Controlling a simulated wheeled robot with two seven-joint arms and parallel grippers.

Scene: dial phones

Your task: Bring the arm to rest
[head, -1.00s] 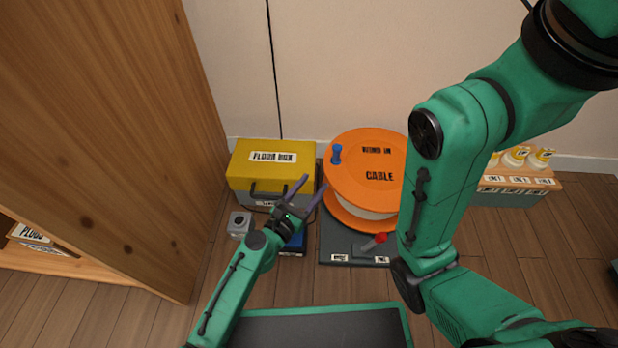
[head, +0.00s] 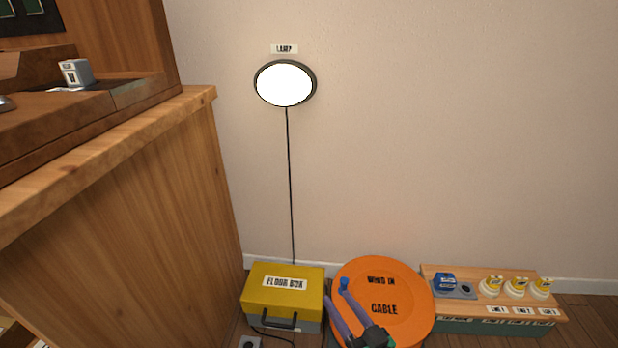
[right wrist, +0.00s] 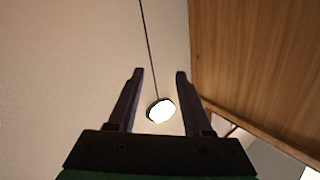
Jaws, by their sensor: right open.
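My right gripper (head: 336,294) shows at the bottom of the head view, its two purple fingers apart and pointing up and to the left. It appears in front of the left edge of the orange cable drum (head: 405,290), near the blue crank knob (head: 343,284). In the right wrist view the open fingers (right wrist: 160,72) have nothing between their tips. The lit lamp (right wrist: 161,110) shows in the background between them. Most of my right arm is below the picture. My left gripper is not in view.
A yellow floor box (head: 284,290) stands left of the drum. A wooden rack (head: 440,271) with a blue plug (head: 445,281) and several white-and-yellow ones stands at right. A round lit lamp (head: 285,84) hangs on the wall. A wooden cabinet (head: 140,220) fills the left.

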